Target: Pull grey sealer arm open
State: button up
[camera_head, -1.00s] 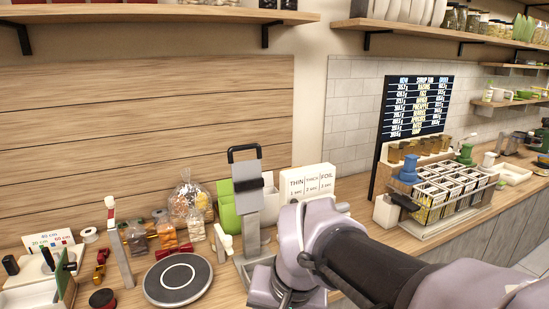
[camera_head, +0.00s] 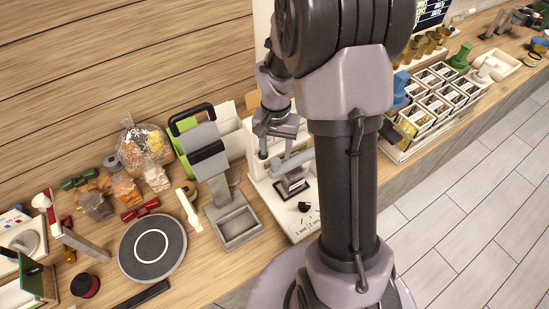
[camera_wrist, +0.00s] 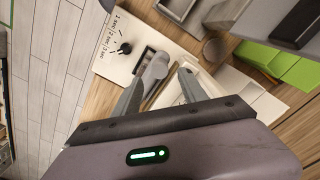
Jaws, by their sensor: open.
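The white sealer (camera_head: 268,190) stands on the counter, with its dial and second marks at the front; it also shows in the wrist view (camera_wrist: 108,64). Its grey sealer arm (camera_head: 296,163) lies low over the base, with a rounded grey end (camera_wrist: 157,66) in the wrist view. My gripper (camera_head: 276,154) is open above the sealer, pointing down. In the wrist view its two fingers (camera_wrist: 162,76) are spread, with the grey end between or just beyond them. I cannot tell whether they touch it. My arm hides part of the sealer in the head view.
A round turntable (camera_head: 152,247) is further left. A divided crate (camera_head: 432,100) is at right, behind my arm.

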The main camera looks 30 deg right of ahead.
aim_at(276, 160)
jog(key=f, duration=0.5)
jog(key=shift+s+a, duration=0.1)
jog(key=shift+s, duration=0.1)
jog(key=shift+w+f, duration=0.2)
jog(key=shift+f, duration=0.3)
jog(key=shift+s, duration=0.1)
grip_shut()
jog(key=shift+r, duration=0.1)
dwell(0.5)
